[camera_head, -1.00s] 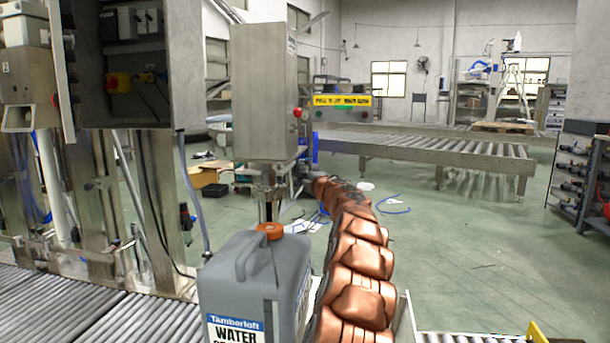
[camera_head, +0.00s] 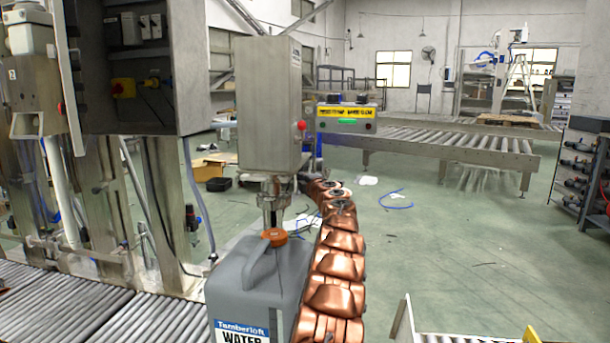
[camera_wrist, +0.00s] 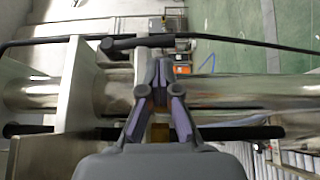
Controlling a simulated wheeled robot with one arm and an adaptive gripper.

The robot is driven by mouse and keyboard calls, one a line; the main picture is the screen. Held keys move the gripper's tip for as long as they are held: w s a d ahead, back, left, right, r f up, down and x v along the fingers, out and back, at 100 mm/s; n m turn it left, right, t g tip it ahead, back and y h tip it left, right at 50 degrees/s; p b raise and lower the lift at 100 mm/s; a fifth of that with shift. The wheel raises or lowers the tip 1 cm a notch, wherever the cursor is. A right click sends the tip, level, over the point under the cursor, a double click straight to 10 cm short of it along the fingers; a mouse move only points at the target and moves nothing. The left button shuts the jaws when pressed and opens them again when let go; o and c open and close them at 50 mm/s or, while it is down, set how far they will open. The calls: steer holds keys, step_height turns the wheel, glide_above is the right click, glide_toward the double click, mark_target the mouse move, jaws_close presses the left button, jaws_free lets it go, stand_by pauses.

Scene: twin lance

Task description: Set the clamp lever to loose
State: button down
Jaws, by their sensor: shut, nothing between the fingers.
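In the wrist view, my gripper (camera_wrist: 160,68) is shut and empty, its fingertips meeting in front of a pale clamp-like block (camera_wrist: 88,85) around a shiny steel tube (camera_wrist: 250,90). A dark rod with a rounded end (camera_wrist: 122,43) crosses just beyond the fingertips; it may be the clamp lever, but I cannot tell its setting. I cannot tell whether the fingers touch it. In the head view, my copper arm reaches past the right side of a grey canister (camera_head: 240,285) toward the filling head (camera_head: 272,195). My gripper is hidden there.
A steel box (camera_head: 268,105) with a red button hangs above the canister with the orange cap (camera_head: 273,236). A steel cabinet (camera_head: 140,70) stands left. A roller conveyor (camera_head: 60,310) runs at lower left. The green floor (camera_head: 450,260) to the right is mostly clear.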

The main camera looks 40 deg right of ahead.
steer(key=shift+p+x, duration=1.25)
steer(key=shift+p, duration=0.35)
steer(key=shift+w+d, duration=0.1)
steer(key=shift+w, duration=0.1)
steer(key=shift+f+t, duration=0.15)
steer(key=shift+t, duration=0.15)
